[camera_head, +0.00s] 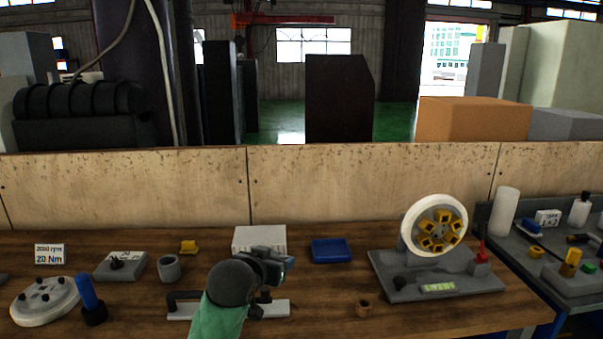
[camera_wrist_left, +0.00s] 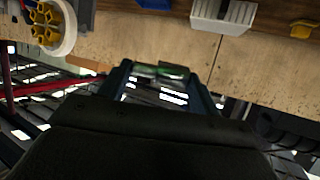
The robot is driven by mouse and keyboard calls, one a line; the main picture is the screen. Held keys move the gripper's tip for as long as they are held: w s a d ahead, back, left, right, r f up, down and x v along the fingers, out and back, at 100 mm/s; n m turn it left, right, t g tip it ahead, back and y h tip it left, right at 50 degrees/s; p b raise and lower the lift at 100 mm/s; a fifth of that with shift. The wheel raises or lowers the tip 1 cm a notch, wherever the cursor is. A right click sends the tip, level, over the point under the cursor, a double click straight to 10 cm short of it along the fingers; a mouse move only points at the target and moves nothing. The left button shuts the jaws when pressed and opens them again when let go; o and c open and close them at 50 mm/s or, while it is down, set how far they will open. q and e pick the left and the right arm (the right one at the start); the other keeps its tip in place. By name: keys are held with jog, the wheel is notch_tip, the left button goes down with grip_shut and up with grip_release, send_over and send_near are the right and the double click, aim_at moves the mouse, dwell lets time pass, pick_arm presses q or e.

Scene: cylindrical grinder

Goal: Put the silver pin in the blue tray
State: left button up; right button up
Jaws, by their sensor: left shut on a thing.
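The blue tray (camera_head: 332,251) lies on the wooden table, right of the white block, and its edge shows at the top of the left wrist view (camera_wrist_left: 156,5). My left gripper (camera_head: 284,264) is above the table, left of the tray and in front of the white block. The tray looks empty. My right gripper is not in view.
The white block (camera_head: 260,237) stands behind my gripper. A grinding wheel on a grey base (camera_head: 460,288) stands right of the tray. A small brown ring (camera_head: 363,309) lies in front. A pale plate with a black handle (camera_head: 277,309) lies below my arm.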

pick_arm(q)
jog(key=s+a+f+n+y, duration=0.3)
jog(key=s+a+f+y, duration=0.1)
jog(key=a+f, duration=0.65)
jog(key=s+a+f, duration=0.1)
jog(key=s+f, duration=0.2)
jog(key=f, duration=0.2)
jog(key=s+a+f+t, duration=0.1)
jog(key=s+a+f, duration=0.1)
jog(key=f, duration=0.4)
jog(key=shift+s+a+n, duration=0.2)
jog(key=shift+s+n, duration=0.1)
jog(key=shift+s, duration=0.45)
jog(key=shift+f, duration=0.1)
